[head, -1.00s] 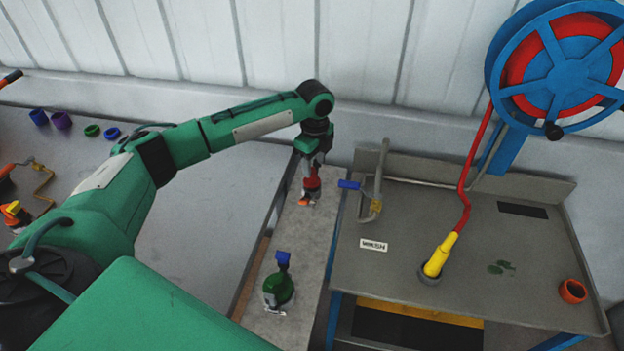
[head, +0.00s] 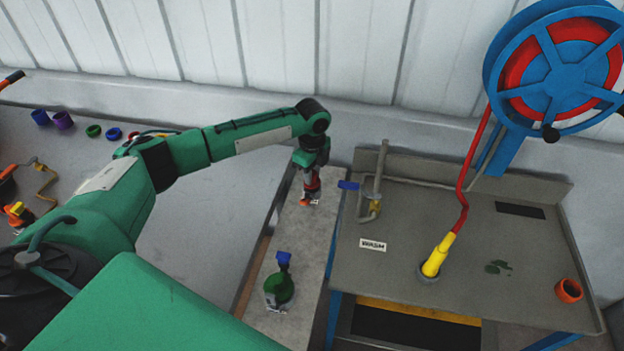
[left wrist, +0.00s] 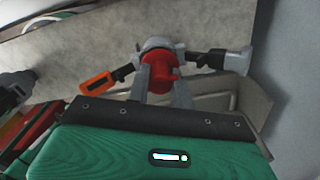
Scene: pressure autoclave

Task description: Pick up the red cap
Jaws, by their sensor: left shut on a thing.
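The red cap (left wrist: 160,72) sits on a grey fitting with an orange lever (left wrist: 97,86) on one side and a grey-white nozzle-like part (left wrist: 233,59) on the other. My left gripper (left wrist: 160,88) has its two fingers on either side of the cap, shut on it. In the head view my left gripper (head: 312,180) points down at the far part of the narrow grey bench (head: 290,235), and its fingers hide much of the cap. Whether the fitting rests on the bench is hard to tell. My right gripper is not in view.
A green fitting with a blue lever (head: 279,288) stands nearer on the same bench. To the right is a grey wash table (head: 450,230) with a blue-handled tap (head: 375,205), a yellow nozzle (head: 437,255) and an orange ring (head: 569,291). A blue hose reel (head: 553,72) stands behind.

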